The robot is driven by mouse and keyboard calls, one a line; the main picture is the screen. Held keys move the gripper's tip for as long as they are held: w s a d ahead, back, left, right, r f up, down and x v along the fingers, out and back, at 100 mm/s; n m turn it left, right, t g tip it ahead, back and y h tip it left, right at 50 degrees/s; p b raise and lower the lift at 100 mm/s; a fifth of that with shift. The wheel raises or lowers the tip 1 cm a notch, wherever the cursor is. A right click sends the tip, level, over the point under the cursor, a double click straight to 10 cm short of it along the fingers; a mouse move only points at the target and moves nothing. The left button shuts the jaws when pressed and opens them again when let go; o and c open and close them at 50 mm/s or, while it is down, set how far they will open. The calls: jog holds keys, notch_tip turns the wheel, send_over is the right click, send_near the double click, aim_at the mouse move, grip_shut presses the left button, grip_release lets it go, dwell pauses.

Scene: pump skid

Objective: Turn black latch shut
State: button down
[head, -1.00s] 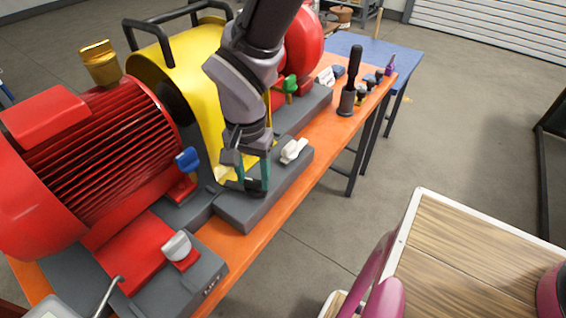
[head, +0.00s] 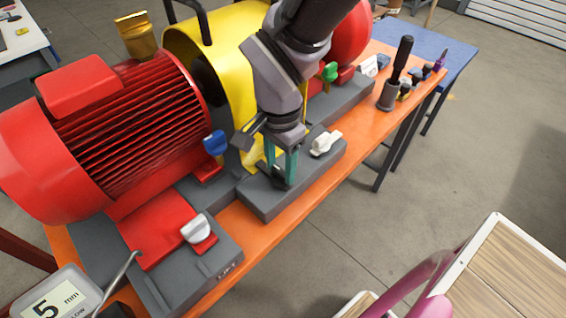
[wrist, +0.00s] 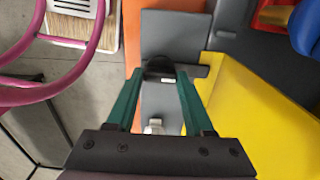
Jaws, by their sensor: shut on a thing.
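The black latch (head: 278,182) sits on the grey block at the front of the pump skid, mostly hidden by my fingers in the head view. My gripper (head: 281,178) points down over it with its green fingers on either side. In the wrist view the dark latch (wrist: 159,68) shows between the two fingertips, and my gripper (wrist: 160,78) is shut on it.
A white latch (head: 325,143) stands close by on the same block. A blue latch (head: 215,142), a silver latch (head: 197,229) and a green latch (head: 329,72) are around it. The yellow guard (head: 212,50) rises behind my gripper.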

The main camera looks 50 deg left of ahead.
aim_at(281, 170)
jog(key=shift+c, duration=1.4)
grip_release()
notch_tip(281, 170, up, 11)
jog(key=shift+w, duration=0.1)
